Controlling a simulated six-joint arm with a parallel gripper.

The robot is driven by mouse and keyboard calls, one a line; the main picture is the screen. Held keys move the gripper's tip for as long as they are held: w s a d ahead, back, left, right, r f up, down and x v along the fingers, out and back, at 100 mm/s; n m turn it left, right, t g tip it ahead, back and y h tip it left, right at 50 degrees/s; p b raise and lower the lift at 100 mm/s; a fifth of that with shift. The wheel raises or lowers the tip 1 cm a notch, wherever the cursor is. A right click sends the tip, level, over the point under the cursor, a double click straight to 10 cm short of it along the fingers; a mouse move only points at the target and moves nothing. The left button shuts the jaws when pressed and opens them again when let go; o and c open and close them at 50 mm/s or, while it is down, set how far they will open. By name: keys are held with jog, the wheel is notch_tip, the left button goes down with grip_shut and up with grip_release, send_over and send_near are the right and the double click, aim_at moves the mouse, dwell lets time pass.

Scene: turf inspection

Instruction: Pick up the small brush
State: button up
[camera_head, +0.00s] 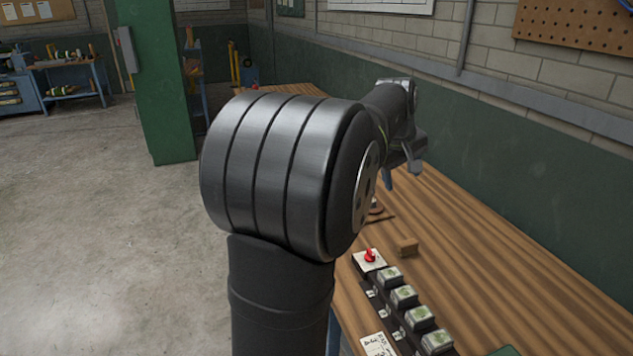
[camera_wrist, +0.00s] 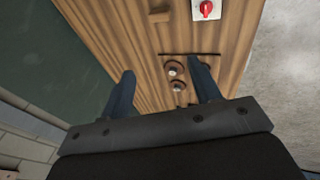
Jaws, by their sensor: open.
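I cannot pick out the small brush for sure in either view. My gripper (camera_head: 402,168) is open above the wooden bench, partly behind my own arm in the head view. In the wrist view its two fingers stand apart, and nothing is held between the fingertips (camera_wrist: 162,67). Two small round brown pieces with pale centres lie on the bench between and beyond the fingers, one here (camera_wrist: 172,69) and the other beside it (camera_wrist: 177,87). A thin dark bar (camera_wrist: 188,54) lies next to them. Their details are too small to tell.
A small wooden block (camera_head: 407,246) lies on the bench (camera_head: 470,240). Near it are a white box with a red knob (camera_head: 370,257) and a dark rack with several green-topped samples (camera_head: 404,296). A green wall (camera_head: 540,180) runs along the bench.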

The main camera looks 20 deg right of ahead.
jog(key=shift+f, duration=0.1)
jog(key=shift+c, duration=0.2)
jog(key=n+g, duration=0.2)
jog(key=n, duration=1.5)
send_near(408, 243)
jog(key=shift+n, duration=0.3)
jog(key=x, duration=0.5)
jog(key=shift+s+a+f, duration=0.1)
jog(key=shift+s+f, duration=0.1)
jog(key=shift+w+x, duration=0.15)
jog(key=shift+x, duration=1.2)
jog(key=shift+w+x, duration=0.15)
jog(key=shift+x, duration=1.15)
jog(key=shift+h, duration=0.3)
jog(key=c, duration=1.1)
